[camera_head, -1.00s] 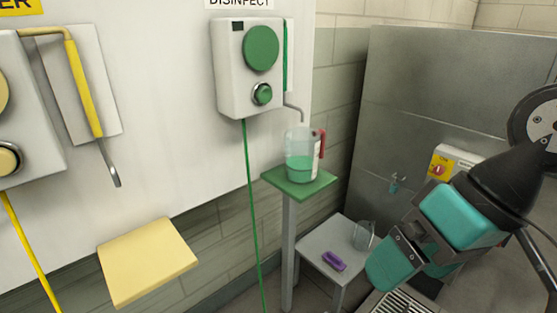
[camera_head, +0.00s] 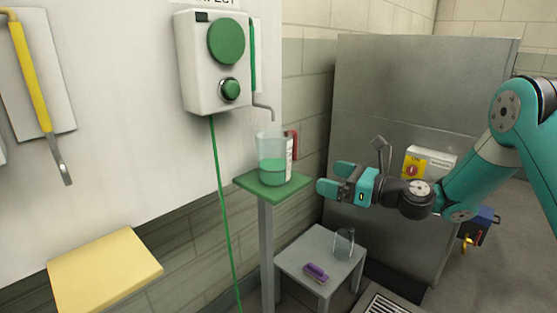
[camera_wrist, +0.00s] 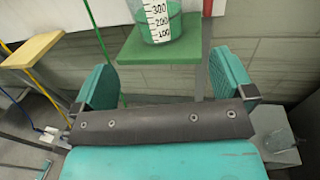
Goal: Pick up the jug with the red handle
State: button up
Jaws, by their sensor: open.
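The jug with the red handle (camera_head: 273,158) stands upright on a small green shelf (camera_head: 262,189) in the head view. It is clear, with green liquid in its lower part, and its red handle is on the right side. In the wrist view the lower part of the jug (camera_wrist: 157,20), with its white scale, shows at the top on the green shelf (camera_wrist: 160,50). My gripper (camera_head: 331,180) is open and empty, to the right of the shelf and apart from the jug. In the wrist view its two teal fingers (camera_wrist: 165,82) are wide apart, with the jug ahead of them.
A green dispenser (camera_head: 215,62) hangs on the wall, its spout near the jug's top. A low grey table (camera_head: 318,248) below holds a purple object (camera_head: 315,272) and a clear jug (camera_head: 344,244). A yellow shelf (camera_head: 105,268) juts out at left. A steel panel (camera_head: 400,90) stands behind.

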aim_at(288, 165)
jog(key=p+x, duration=0.1)
jog(key=x, duration=0.9)
jog(key=shift+a, duration=0.25)
jog(key=x, duration=0.2)
jog(key=p+x, duration=0.1)
jog(key=x, duration=0.1)
jog(key=shift+a+r+p, duration=0.25)
jog(key=shift+p, duration=0.05)
jog(key=shift+w+a, duration=0.25)
jog(key=shift+a, duration=0.1)
jog(key=c, duration=0.8)
